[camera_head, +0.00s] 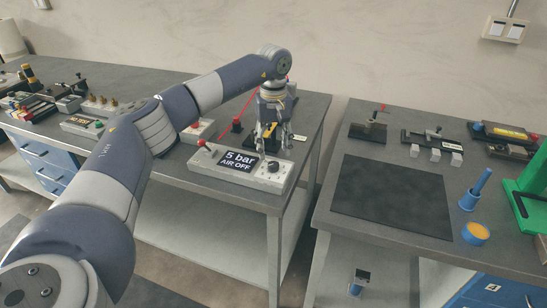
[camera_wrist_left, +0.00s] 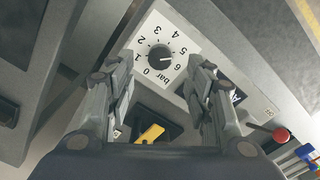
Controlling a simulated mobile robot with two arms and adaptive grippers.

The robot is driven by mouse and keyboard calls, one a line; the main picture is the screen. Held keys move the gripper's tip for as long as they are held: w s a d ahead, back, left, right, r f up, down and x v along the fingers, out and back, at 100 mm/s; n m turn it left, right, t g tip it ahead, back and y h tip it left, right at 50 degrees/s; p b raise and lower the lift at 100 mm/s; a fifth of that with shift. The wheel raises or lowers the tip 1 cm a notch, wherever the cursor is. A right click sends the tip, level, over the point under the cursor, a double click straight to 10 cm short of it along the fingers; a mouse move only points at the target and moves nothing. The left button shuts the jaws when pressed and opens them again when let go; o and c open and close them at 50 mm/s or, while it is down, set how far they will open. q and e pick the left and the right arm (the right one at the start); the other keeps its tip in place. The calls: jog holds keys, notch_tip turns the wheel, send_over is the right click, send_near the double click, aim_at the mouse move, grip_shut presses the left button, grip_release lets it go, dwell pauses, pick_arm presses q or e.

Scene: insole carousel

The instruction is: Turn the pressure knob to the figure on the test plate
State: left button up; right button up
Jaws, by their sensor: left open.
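The pressure knob (camera_head: 273,166) is a round black knob on the right end of a pale box. In the left wrist view the knob (camera_wrist_left: 159,57) sits on a white dial (camera_wrist_left: 185,43) with figures 0 to 6 and "bar"; a pale mark on it seems to face near the 6. My left gripper (camera_head: 274,147) points down just behind the knob. In the wrist view its fingers (camera_wrist_left: 161,74) are open and empty, with the knob beyond the gap between their tips.
A red-knobbed lever (camera_head: 201,143) stands at the box's left end. A yellow and black item (camera_wrist_left: 150,134) lies below the gripper. A gap separates this bench from the right-hand bench, which has a dark mat (camera_head: 390,195) and a blue holder (camera_head: 469,200).

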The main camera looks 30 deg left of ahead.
aim_at(273, 164)
pick_arm(q)
notch_tip(273, 164, up, 7)
jog(key=shift+f, duration=0.2)
dwell(0.6)
